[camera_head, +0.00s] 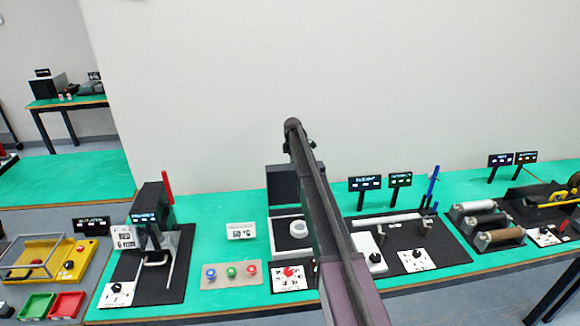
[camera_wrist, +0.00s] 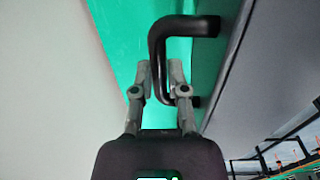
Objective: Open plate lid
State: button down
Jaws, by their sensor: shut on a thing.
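In the wrist view, a black bent handle (camera_wrist: 158,46) sticks out from a dark grey panel (camera_wrist: 235,65). My gripper (camera_wrist: 160,72) is shut on the handle's long bar, with one finger on each side. In the head view, a dark square lid panel (camera_head: 283,184) stands upright behind a station with a white ring (camera_head: 298,227) and a red knob (camera_head: 288,271). My arm crosses in front of this station and covers its right part. My gripper and the handle cannot be made out in the head view.
Left of the station stand coloured buttons (camera_head: 230,271) and a black machine (camera_head: 152,215) with a red lever. To the right are a white roller unit (camera_head: 388,221) and a set of rollers (camera_head: 490,225). A plain wall rises behind the green table (camera_head: 225,205).

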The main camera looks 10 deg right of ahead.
jog(key=shift+w, duration=0.3)
jog(key=c, duration=0.7)
grip_release()
jog(key=shift+d+f, duration=0.1)
jog(key=shift+o, duration=0.2)
jog(key=shift+s, duration=0.1)
